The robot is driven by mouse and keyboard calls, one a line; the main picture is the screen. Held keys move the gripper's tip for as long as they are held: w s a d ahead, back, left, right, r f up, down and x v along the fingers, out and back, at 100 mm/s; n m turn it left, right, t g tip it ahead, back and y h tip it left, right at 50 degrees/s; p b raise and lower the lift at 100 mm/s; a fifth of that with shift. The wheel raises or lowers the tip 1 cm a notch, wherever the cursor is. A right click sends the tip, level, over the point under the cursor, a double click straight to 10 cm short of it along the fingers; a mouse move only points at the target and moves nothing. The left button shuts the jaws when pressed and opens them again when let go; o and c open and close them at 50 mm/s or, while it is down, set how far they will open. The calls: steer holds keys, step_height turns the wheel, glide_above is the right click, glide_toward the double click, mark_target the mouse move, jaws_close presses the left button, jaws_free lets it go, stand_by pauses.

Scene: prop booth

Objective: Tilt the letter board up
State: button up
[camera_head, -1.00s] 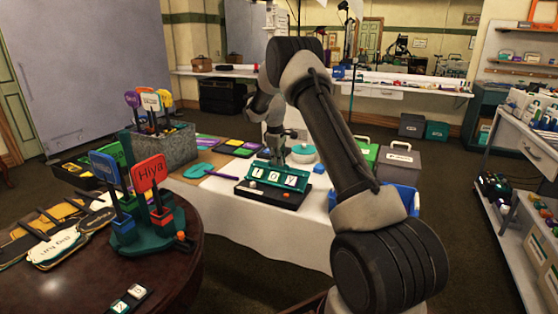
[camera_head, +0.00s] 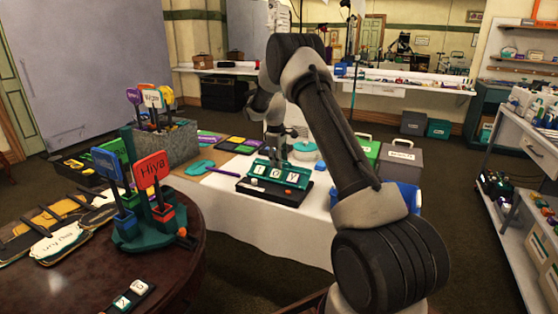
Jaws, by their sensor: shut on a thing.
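The teal letter board (camera_head: 281,174) rests at a tilt on a black base on the white-covered table, showing several white letter tiles. My gripper (camera_head: 277,156) is at the board's back edge, reaching down from my arm. It is small and dark here, and its fingertips are partly hidden behind the board. It appears shut on the board's upper edge.
A turquoise-lidded white pot (camera_head: 305,151) stands just behind and right of the board. A teal paddle (camera_head: 200,167) lies to its left. A grey box of signs (camera_head: 166,143) stands further left. Green and grey boxes (camera_head: 400,160) stand at right.

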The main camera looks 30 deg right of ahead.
step_height(320, 180, up, 12)
steer(key=s+a, duration=0.1)
steer(key=shift+s+a+f, duration=0.2)
steer(key=shift+a+f, duration=0.05)
steer(key=shift+a, duration=0.15)
steer(key=s+a+f+m+g, duration=0.1)
steer(key=s+f+m, duration=0.25)
steer(key=s, duration=0.25)
steer(key=s+a+r+m+t, duration=0.1)
steer(key=s+r, duration=0.4)
steer(key=s, duration=0.9)
steer(key=s+a+r+m+t+y, duration=0.1)
steer(key=s+a+r, duration=0.3)
steer(key=s, duration=1)
steer(key=s+a+r+m+t, duration=0.1)
steer(key=s+r, duration=0.6)
steer(key=s, duration=0.7)
steer(key=shift+a+r+m+t+y, duration=0.25)
steer(key=shift+a+m+t+y, duration=0.25)
steer(key=shift+a, duration=0.3)
